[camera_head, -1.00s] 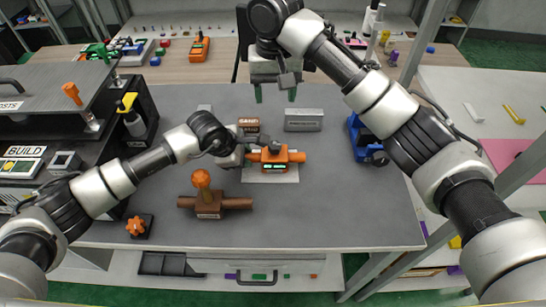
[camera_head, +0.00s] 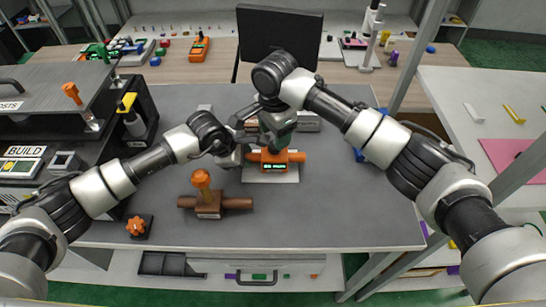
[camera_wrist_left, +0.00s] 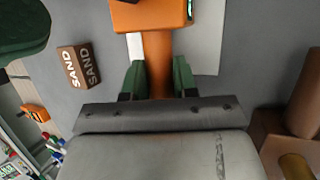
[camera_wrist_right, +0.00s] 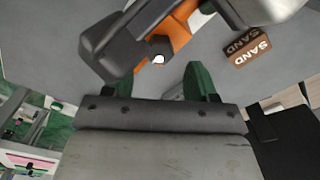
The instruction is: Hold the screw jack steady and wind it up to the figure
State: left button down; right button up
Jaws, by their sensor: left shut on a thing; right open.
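The orange screw jack (camera_head: 288,157) stands on a pale plate (camera_head: 262,178) on the grey table, with a lit green display on its front. Its body also shows in the left wrist view (camera_wrist_left: 150,14). My left gripper (camera_wrist_left: 158,80) is shut on the orange bar on the jack's left side; it also shows in the head view (camera_head: 234,157). My right gripper (camera_head: 277,138) is open above the jack. In the right wrist view its green fingers (camera_wrist_right: 160,85) are apart, with a dark grey part, perhaps the crank, beyond them. The display figures are too small to read.
A brown fixture with an orange ball knob (camera_head: 208,205) stands in front left, near an orange star knob (camera_head: 136,226). The table's front right is clear.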

aim_at(270, 159)
jog(key=shift+f, duration=2.5)
jog(key=c, duration=0.9)
jog(key=o, duration=0.9)
